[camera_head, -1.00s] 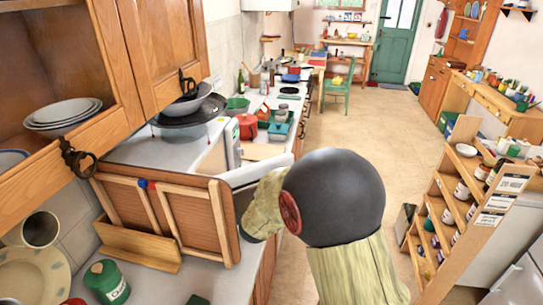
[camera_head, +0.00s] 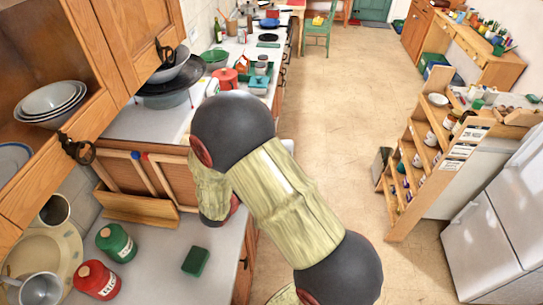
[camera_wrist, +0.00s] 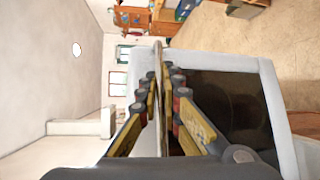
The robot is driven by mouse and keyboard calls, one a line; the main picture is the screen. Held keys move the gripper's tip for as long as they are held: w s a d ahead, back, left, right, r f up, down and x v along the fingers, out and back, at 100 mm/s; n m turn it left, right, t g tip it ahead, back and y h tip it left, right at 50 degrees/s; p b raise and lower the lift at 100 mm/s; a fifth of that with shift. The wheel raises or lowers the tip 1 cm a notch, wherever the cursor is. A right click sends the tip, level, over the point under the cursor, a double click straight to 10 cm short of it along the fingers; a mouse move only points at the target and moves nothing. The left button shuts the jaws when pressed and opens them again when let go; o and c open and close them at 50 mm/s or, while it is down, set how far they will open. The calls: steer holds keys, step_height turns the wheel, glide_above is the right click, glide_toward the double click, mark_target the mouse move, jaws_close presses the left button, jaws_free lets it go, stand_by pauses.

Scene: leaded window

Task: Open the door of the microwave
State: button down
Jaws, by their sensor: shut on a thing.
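The microwave fills the right of the wrist view, with a dark window in a white frame (camera_wrist: 268,95). A thin pale upright strip, which looks like the door handle (camera_wrist: 157,52), stands at the window's left side. My gripper (camera_wrist: 166,78) has its yellow-and-black fingers on both sides of this strip and is shut on it. How far the door is open I cannot tell.
A wooden rack (camera_head: 137,205) stands on the counter left of my arm, with a green canister (camera_head: 116,243), a red canister (camera_head: 96,280) and a green block (camera_head: 195,261) in front. Wooden cupboards hang above left. The floor is clear towards the shelf unit (camera_head: 430,150) and fridge (camera_head: 495,225).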

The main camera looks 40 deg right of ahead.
steer(key=shift+f, duration=0.1)
steer(key=c, duration=2)
jaws_free()
steer(key=shift+c, duration=0.2)
steer(key=shift+o, duration=0.4)
steer(key=shift+a, duration=0.1)
steer(key=v, duration=1.2)
